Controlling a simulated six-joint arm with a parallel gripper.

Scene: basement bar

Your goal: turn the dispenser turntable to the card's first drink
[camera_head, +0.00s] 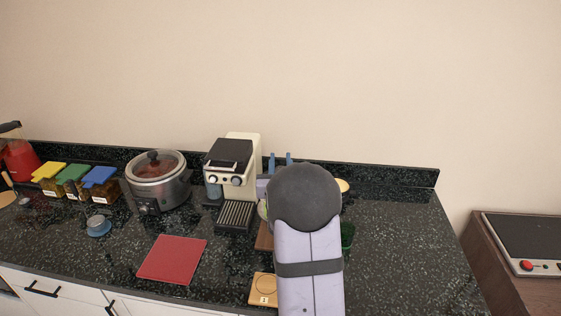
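My arm stands upright in front of the right part of the counter and hides what is behind it. My gripper cannot be made out. I cannot identify the dispenser turntable or the drink card. Two small blue upright pieces (280,159) show just above the arm's dark round joint; I cannot tell what they belong to. A pale yellow rounded piece (342,185) and a dark green piece (347,235) show at the arm's right edge, mostly hidden. A wooden square (259,285) with a small white label, apparently "1", lies at the counter's front, left of the arm.
On the dark speckled counter (400,250) stand a cream coffee machine (243,150), a slow cooker (172,190), lidded containers (74,180) and a red blender (18,160). A red mat (172,259) lies in front. The counter's right end is clear. A brown cabinet (490,260) stands beyond.

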